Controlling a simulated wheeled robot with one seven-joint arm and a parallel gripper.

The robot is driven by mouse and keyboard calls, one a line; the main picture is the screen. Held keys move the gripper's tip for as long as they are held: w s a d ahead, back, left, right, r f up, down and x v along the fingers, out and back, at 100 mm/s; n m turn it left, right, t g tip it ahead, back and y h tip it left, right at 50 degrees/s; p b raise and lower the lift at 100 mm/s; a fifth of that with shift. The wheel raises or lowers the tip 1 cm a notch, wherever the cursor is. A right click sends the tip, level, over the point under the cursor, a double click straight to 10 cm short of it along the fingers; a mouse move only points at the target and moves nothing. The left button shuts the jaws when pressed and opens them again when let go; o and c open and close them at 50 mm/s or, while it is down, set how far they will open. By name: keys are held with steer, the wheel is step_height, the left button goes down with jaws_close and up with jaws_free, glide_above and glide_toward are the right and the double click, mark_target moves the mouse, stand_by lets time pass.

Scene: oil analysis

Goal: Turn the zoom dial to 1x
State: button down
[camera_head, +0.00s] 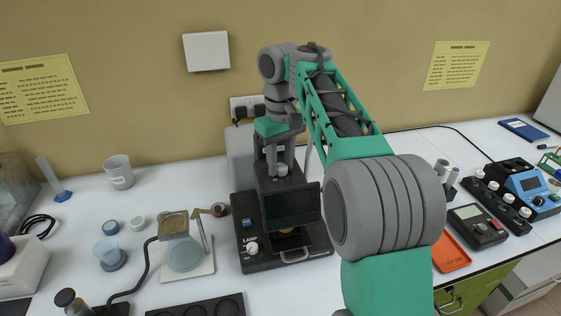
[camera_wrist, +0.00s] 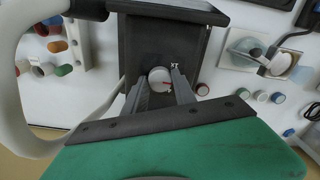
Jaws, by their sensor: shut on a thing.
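The zoom dial (camera_wrist: 159,77) is a round, light knob with a small red mark, on top of a dark instrument (camera_head: 283,214). In the head view the dial (camera_head: 282,170) shows below the fingers. My gripper (camera_wrist: 160,88) points down at it, with one finger on each side, shut on the dial. In the head view my gripper (camera_head: 279,160) is above the back of the instrument. The red mark points toward the right finger in the wrist view.
A balance-like stand with a dish (camera_head: 186,254) and small cups are left of the instrument. An orange tray (camera_head: 450,252) and a dark meter (camera_head: 478,226) are at right.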

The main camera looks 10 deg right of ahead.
mark_target(280, 166)
steer(key=n, duration=0.4)
steer(key=shift+n, duration=0.3)
steer(key=n, duration=0.4)
steer(key=shift+n, duration=0.4)
steer(key=c, duration=1)
jaws_free()
step_height(280, 166, up, 8)
steer(key=p, duration=0.7)
steer(key=shift+p, duration=0.4)
steer(key=shift+f, duration=0.1)
